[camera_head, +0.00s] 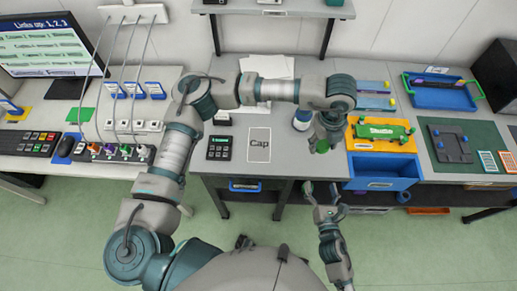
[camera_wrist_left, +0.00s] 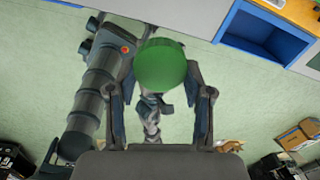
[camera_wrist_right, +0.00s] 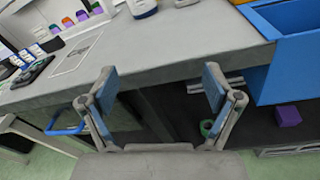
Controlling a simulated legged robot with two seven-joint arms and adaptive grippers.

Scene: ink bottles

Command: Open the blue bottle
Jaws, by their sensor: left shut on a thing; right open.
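A small bottle with a white label and blue parts (camera_head: 302,119) stands on the table, beside my left forearm. Its lower part shows at the top edge of the right wrist view (camera_wrist_right: 142,9); its top is cut off there. My left gripper (camera_head: 323,143) is shut on a green round thing (camera_wrist_left: 163,64), held near the table's front edge. I cannot tell whether this is a cap or a whole bottle. My right gripper (camera_head: 321,190) is open and empty in front of the table, low and below the left one. Its spread fingers show in the right wrist view (camera_wrist_right: 160,85).
A sheet marked "Cap" (camera_head: 259,155) lies on the table, with a dark keypad (camera_head: 220,147) to its left. A blue open bin (camera_head: 383,167) and an orange holder with a green part (camera_head: 362,142) are to the right. The table edge lies between the grippers.

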